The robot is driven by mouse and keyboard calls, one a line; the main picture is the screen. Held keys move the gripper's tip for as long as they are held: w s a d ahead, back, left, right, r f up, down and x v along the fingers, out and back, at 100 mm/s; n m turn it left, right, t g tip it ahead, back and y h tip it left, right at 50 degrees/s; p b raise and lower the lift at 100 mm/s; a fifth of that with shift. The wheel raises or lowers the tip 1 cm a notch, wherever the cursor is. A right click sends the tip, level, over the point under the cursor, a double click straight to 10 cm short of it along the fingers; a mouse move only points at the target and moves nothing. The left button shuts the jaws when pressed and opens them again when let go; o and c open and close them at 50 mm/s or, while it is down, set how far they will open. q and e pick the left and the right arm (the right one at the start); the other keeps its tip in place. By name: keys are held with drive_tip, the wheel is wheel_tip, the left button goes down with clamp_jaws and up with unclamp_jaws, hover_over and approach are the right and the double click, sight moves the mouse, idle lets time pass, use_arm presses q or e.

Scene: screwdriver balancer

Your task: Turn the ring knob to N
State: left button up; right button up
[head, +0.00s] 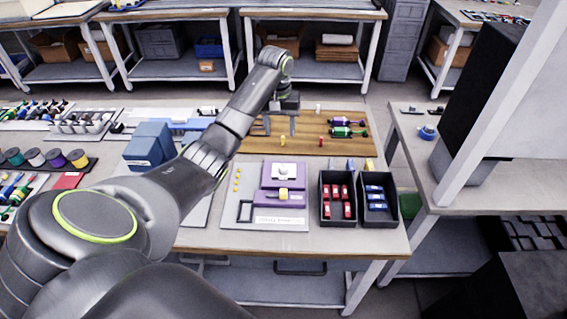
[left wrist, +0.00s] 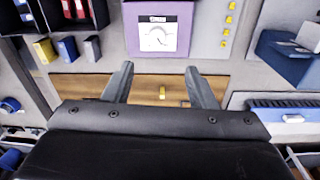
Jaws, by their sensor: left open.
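A purple device (head: 268,183) stands on a light grey board. Its upper part carries a white dial plate (head: 284,172) and its lower part a small yellow piece (head: 283,193). In the left wrist view the purple device (left wrist: 134,35) is at the top, with a curved scale on its white plate (left wrist: 157,34). The ring knob and its letters are too small to make out. My left gripper (head: 281,128) is open and empty, pointing down over the wooden board, behind the purple device. Its two fingers (left wrist: 158,70) show apart in the left wrist view. My right gripper is out of view.
Two black bins (head: 339,221) with red and blue pieces stand right of the device. Yellow pegs (head: 237,180) line its left. A blue box (head: 150,145) sits further left. The wooden board (head: 318,146) holds screwdrivers (head: 343,132) and small pegs.

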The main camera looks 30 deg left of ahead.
use_arm(q)
drive_tip(key=r, duration=0.2)
drive_tip(key=b, duration=0.8)
approach(284, 166)
drive_tip(key=shift+s+a+f, duration=0.1)
drive_tip(key=shift+a+f, duration=0.05)
wheel_tip(284, 166, down, 8)
drive_tip(key=shift+f+p, duration=0.2)
drive_tip(key=shift+p, duration=0.2)
drive_tip(key=shift+c, duration=0.3)
